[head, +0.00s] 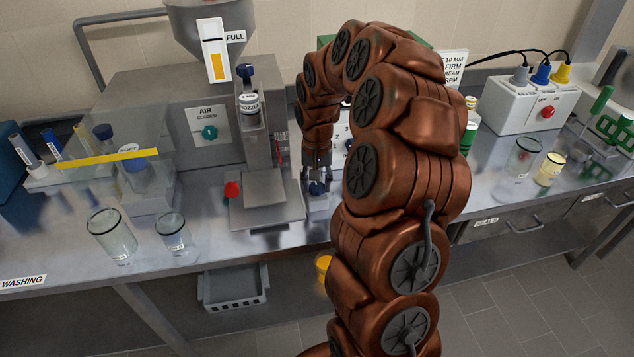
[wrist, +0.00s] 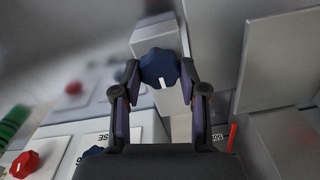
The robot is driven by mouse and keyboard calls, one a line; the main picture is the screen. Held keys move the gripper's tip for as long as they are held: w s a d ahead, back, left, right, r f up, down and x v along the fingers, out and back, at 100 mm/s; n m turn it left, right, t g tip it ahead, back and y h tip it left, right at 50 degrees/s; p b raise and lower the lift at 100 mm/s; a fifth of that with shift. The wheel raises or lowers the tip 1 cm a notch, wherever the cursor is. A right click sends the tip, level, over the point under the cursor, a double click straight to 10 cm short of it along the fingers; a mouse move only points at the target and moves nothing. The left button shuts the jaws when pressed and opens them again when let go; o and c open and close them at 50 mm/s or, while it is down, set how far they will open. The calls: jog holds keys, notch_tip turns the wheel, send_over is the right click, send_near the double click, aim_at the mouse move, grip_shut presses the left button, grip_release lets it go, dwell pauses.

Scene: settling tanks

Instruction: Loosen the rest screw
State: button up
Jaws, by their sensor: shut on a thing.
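A dark blue faceted knob with a white mark, which looks like the rest screw (wrist: 158,64), sits on a grey block in the wrist view. My gripper (wrist: 160,76) has one finger on each side of the knob and is shut on it. In the head view my gripper (head: 318,182) points down at a small grey fixture right of the metal stand. My arm hides part of that fixture, and the knob is hard to make out there.
The metal stand (head: 268,212) with a red knob (head: 232,189) is close on the left. Glass beakers (head: 112,237) stand at the front left. A white switch box (head: 525,106) stands at the back right. A grey crate (head: 234,289) is below the bench.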

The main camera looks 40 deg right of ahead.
jog(key=shift+c, duration=1)
jog(key=shift+b, duration=0.3)
jog(key=n+b, duration=0.2)
jog(key=n, duration=0.1)
jog(key=shift+f, duration=0.2)
jog(key=n+b, duration=0.3)
jog(key=n, duration=0.2)
jog(key=shift+r, duration=0.1)
jog(key=n, duration=0.5)
jog(key=shift+a+b, duration=0.1)
jog(key=shift+b, duration=0.25)
jog(key=shift+r+n, duration=0.1)
jog(key=shift+n, duration=2.4)
